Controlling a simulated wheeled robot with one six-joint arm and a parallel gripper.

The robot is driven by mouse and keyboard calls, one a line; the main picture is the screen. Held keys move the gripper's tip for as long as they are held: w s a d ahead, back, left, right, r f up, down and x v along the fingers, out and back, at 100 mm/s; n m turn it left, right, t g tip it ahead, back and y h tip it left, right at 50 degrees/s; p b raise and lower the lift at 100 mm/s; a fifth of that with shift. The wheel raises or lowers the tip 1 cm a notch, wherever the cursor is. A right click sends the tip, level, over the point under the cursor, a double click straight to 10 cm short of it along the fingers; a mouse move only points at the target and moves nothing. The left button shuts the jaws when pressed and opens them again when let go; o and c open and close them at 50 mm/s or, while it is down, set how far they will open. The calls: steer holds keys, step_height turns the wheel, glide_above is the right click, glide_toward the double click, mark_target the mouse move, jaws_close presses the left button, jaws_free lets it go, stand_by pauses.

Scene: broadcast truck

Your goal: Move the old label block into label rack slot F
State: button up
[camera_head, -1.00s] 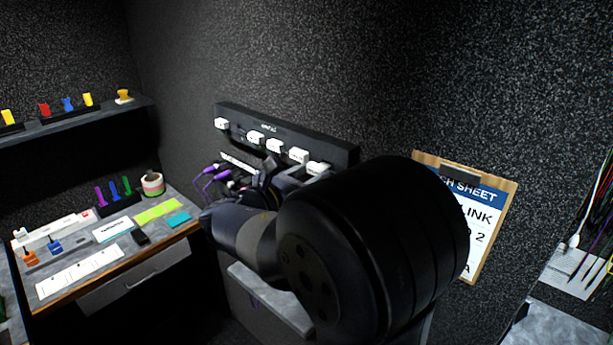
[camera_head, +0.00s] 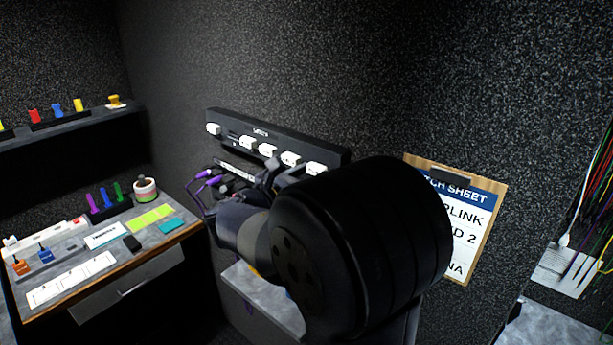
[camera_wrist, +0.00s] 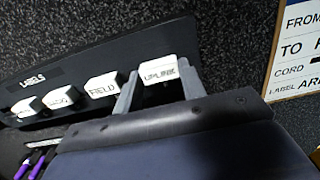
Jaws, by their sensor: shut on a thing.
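The black label rack (camera_head: 258,129) is on the wall, with several white label blocks in a row. In the wrist view the rack (camera_wrist: 70,68) is marked LABELS, and my gripper (camera_wrist: 158,84) is shut on the white block marked UPLINK (camera_wrist: 158,70), one finger on each side. That block is at the right end of the visible row, beside the block marked FIELD (camera_wrist: 102,85). I cannot tell whether it still touches the rack. In the head view there is a gap between the leftmost block (camera_head: 213,129) and the one right of it (camera_head: 247,142). Slot letters are not readable.
Purple plugs (camera_head: 206,179) and their cords hang just below the rack, left of my wrist. A clipboard sheet (camera_head: 470,215) is on the wall at the right. A desk (camera_head: 165,240) with small items stands at the left. Coloured cables hang at the far right.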

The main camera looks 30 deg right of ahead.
steer(key=o, duration=1.4)
steer(key=shift+d, duration=0.1)
steer(key=shift+c, duration=0.2)
steer(key=b+v, duration=0.2)
steer(key=v, duration=0.8)
steer(key=shift+a, duration=0.4)
steer(key=shift+s+r, duration=0.1)
steer(key=p+x, duration=0.2)
steer(key=x, duration=0.9)
steer(key=shift+s+a, duration=0.1)
steer(key=shift+a, duration=0.25)
steer(key=shift+d, duration=0.15)
